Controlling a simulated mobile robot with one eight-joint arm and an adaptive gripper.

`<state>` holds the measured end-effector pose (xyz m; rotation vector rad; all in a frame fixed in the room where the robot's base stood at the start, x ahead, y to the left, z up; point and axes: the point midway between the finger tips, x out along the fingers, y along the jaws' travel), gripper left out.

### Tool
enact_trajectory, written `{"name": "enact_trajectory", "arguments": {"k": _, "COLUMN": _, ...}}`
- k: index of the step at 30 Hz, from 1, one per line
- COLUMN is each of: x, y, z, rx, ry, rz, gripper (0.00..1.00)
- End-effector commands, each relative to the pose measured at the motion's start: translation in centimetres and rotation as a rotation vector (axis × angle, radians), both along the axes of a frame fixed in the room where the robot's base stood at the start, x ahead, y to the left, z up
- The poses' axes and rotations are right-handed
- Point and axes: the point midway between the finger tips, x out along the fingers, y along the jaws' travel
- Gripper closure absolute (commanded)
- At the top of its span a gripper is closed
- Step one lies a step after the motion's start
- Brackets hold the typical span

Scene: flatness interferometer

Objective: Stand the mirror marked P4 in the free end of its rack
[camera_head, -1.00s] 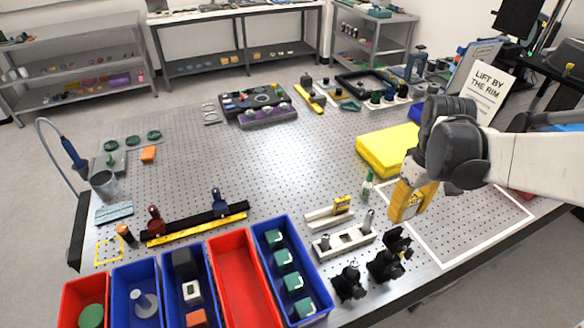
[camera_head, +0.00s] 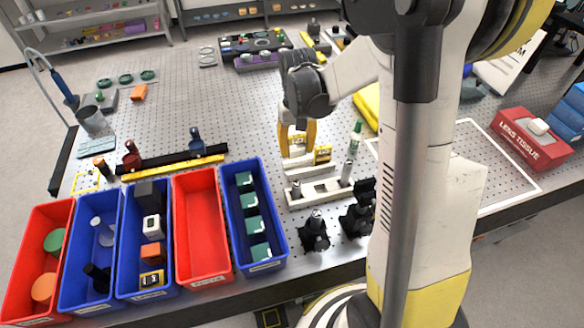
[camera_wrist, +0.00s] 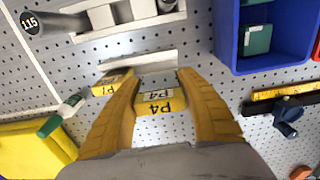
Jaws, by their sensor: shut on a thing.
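My gripper (camera_head: 297,147) is shut on the mirror marked P4 (camera_wrist: 160,102), which shows between the yellow fingers in the wrist view with a yellow body and a pale upper face. The pale low rack (camera_head: 307,162) lies beneath and close to it. A yellow mirror marked P1 (camera_wrist: 112,84) stands at one end of the rack; it also shows in the head view (camera_head: 322,153). P4 is at the other, left end in the head view. I cannot tell whether its lower edge touches the rack, as the fingers hide part of it.
A pale holder (camera_head: 318,192) with metal posts stands just in front of the rack. Black mounts (camera_head: 315,230) stand nearer the front edge. A blue bin (camera_head: 251,225) with green blocks is at left. A green-capped bottle (camera_head: 355,140) and yellow block (camera_wrist: 40,150) are close by.

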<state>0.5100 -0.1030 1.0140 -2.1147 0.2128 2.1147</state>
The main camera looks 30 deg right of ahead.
Motion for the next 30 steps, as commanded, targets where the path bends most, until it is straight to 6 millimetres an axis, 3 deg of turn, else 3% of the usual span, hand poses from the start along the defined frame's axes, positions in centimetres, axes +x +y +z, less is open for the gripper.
{"name": "enact_trajectory", "arguments": {"k": 1, "x": 0.0, "y": 0.0, "z": -1.2, "rx": 0.000, "ry": 0.000, "rz": 0.000, "gripper": 0.87}}
{"name": "enact_trajectory", "arguments": {"k": 14, "x": 0.0, "y": 0.0, "z": -6.2, "rx": 0.000, "ry": 0.000, "rz": 0.001, "gripper": 0.87}}
{"name": "enact_trajectory", "arguments": {"k": 25, "x": 0.0, "y": 0.0, "z": -6.6, "rx": 0.000, "ry": 0.000, "rz": 0.002, "gripper": 0.87}}
{"name": "enact_trajectory", "arguments": {"k": 26, "x": 0.0, "y": 0.0, "z": -6.6, "rx": 0.000, "ry": 0.000, "rz": 0.002, "gripper": 0.52}}
{"name": "enact_trajectory", "arguments": {"k": 27, "x": 0.0, "y": 0.0, "z": -6.5, "rx": 0.000, "ry": 0.000, "rz": 0.002, "gripper": 0.47}}
{"name": "enact_trajectory", "arguments": {"k": 30, "x": 0.0, "y": 0.0, "z": -6.5, "rx": 0.000, "ry": 0.000, "rz": 0.002, "gripper": 0.47}}
